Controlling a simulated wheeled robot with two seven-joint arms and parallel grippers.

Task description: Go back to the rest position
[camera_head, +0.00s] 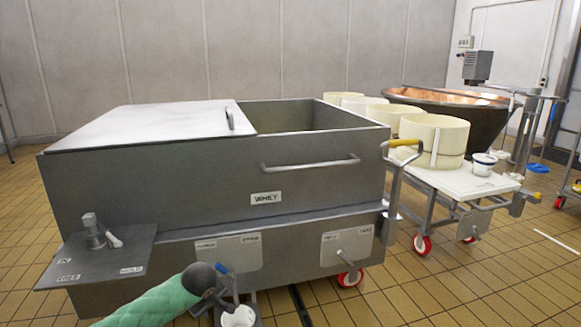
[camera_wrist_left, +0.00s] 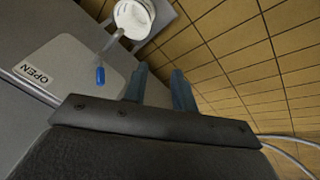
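My left arm in its green sleeve enters at the bottom of the head view, with the left gripper (camera_head: 213,292) in front of the whey vat's lower front. In the left wrist view the two blue-grey fingers of the left gripper (camera_wrist_left: 158,88) stand apart with nothing seen between them. The steel whey vat (camera_head: 160,195) has its lid over the left part and its right part open. A lever with a blue tip (camera_wrist_left: 100,75) is beside the fingers, apart from them. My right gripper is in neither view.
A white container (camera_wrist_left: 133,18) stands near the lever; it also shows in the head view (camera_head: 238,317). A steel shelf (camera_head: 95,262) juts out at the left. A white-topped cart (camera_head: 465,182) with cream moulds (camera_head: 432,135) is right, before a copper vat (camera_head: 480,112). Tiled floor at lower right is clear.

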